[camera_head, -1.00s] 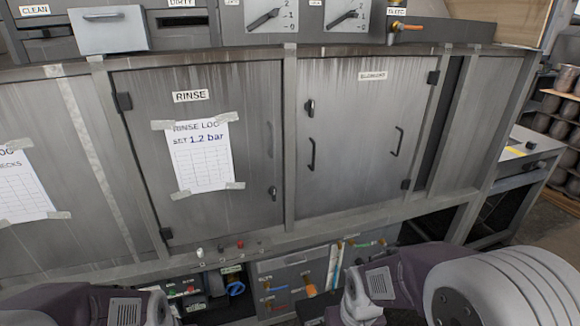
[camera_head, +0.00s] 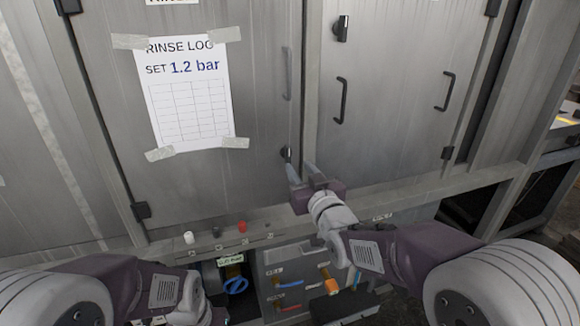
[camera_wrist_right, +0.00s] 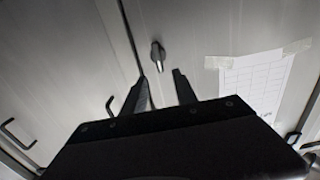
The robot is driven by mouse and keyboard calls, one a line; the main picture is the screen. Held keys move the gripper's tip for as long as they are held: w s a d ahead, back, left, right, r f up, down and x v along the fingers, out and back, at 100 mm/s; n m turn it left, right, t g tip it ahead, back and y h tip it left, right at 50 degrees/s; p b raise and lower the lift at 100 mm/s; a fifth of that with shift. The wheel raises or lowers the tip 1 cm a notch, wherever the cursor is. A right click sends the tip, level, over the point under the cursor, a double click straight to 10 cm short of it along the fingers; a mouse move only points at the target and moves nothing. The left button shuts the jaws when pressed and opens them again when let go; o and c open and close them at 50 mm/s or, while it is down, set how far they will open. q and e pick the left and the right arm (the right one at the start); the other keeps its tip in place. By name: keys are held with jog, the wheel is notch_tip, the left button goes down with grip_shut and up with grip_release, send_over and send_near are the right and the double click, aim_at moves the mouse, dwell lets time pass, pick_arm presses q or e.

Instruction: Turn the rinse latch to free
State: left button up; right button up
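The rinse latch (camera_head: 286,153) is a small dark knob low on the right edge of the grey rinse door (camera_head: 250,110). In the right wrist view the latch (camera_wrist_right: 157,54) stands just beyond the fingertips, its grip roughly upright. My right gripper (camera_head: 302,171) is just below and right of the latch in the head view. It also shows in the right wrist view (camera_wrist_right: 160,77), with its two fingers apart and nothing between them; I see no contact with the latch. My left arm enters at the lower left, its gripper out of view.
A taped rinse log (camera_head: 185,95) hangs on the rinse door. The neighbouring door (camera_head: 395,130) has its own latch (camera_head: 341,28) and dark handles. A ledge with small knobs (camera_head: 242,227) runs below the doors.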

aim_at(289, 153)
jog(key=x, duration=0.8)
jog(key=shift+w+a, duration=0.1)
jog(key=shift+w, duration=0.3)
grip_shut()
